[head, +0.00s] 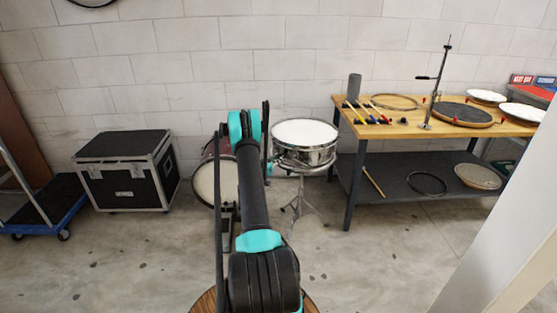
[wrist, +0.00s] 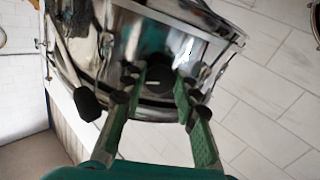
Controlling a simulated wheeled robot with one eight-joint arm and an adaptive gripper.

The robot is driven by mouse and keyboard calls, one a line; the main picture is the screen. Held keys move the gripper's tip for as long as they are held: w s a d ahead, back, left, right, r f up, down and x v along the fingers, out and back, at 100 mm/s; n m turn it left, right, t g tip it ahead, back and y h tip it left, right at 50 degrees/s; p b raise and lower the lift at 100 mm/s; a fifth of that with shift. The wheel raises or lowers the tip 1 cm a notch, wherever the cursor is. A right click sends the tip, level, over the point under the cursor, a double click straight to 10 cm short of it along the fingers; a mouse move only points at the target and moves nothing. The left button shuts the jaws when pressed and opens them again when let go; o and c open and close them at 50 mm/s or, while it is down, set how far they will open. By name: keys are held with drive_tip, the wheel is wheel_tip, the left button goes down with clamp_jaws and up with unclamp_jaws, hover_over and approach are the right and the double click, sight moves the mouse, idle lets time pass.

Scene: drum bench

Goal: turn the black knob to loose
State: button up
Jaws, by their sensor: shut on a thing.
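The black knob (wrist: 153,75) is on the shiny chrome side of the snare drum (wrist: 125,40), in the middle of the wrist view. It is round and dark, with a small pale mark on its face. My gripper (wrist: 160,82) has its green fingers on either side of the knob and is shut on it. In the head view the snare drum (head: 304,133) stands on its tripod stand, its white head up. The knob and the gripper's fingertips cannot be made out in the head view.
A metal rod with a black end (wrist: 88,103) sits left of the fingers. A bass drum (head: 216,181) stands behind my arm. A wooden bench (head: 440,130) with drum parts is to the right, a black case (head: 125,170) to the left. The floor between is clear.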

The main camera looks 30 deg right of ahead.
drive_tip(key=n, duration=0.5)
drive_tip(key=shift+y, duration=0.3)
drive_tip(key=n+g, duration=0.1)
drive_tip(key=n, duration=0.7)
drive_tip(key=shift+a+r+g, duration=0.1)
drive_tip(key=shift+r+g, duration=0.05)
drive_tip(key=shift+g, duration=0.25)
drive_tip(key=n, duration=0.4)
drive_tip(key=shift+g, duration=0.4)
drive_tip(key=n, duration=0.4)
drive_tip(key=shift+w, duration=0.1)
drive_tip(key=n+g, duration=0.1)
drive_tip(key=n, duration=0.3)
drive_tip(key=shift+n+h, duration=0.3)
drive_tip(key=shift+h, duration=0.1)
drive_tip(key=n, duration=0.4)
drive_tip(key=shift+w+h, duration=0.1)
drive_tip(key=shift+h, duration=0.2)
drive_tip(key=shift+n, duration=2.3)
